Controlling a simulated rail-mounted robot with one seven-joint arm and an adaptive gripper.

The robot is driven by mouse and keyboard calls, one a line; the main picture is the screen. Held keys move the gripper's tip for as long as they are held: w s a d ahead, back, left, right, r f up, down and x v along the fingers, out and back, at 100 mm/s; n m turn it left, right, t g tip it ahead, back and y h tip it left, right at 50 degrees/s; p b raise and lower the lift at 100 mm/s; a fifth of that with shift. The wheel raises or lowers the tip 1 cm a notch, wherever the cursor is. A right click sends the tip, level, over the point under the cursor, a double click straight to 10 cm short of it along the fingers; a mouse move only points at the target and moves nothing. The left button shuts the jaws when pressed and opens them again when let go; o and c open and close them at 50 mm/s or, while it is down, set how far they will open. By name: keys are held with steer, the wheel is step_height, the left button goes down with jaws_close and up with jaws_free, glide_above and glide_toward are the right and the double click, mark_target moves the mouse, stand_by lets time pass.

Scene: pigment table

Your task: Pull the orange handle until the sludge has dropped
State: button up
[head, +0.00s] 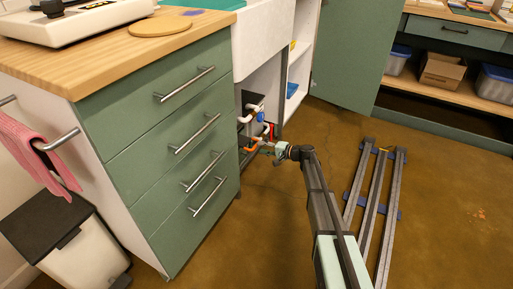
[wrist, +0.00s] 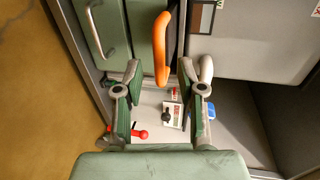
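The orange handle (wrist: 161,45) is a curved bar in the upper middle of the wrist view. It is small in the head view (head: 250,149), low in the open cabinet under the sink. My gripper (wrist: 159,68) is open, with one finger on each side of the handle's lower end in the picture. I see a gap on both sides and no grip. In the head view my gripper (head: 264,146) reaches into the cabinet opening beside the drawers. I cannot make out any sludge.
A red knob (wrist: 140,134), a panel with a black knob (wrist: 168,116), a blue part (wrist: 210,111) and a white pipe (wrist: 206,68) sit close to the fingers. The drawer unit (head: 175,140) stands left of the opening. Grey rails (head: 375,190) lie on the floor at right.

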steer(key=v, duration=0.7)
stand_by(0.3)
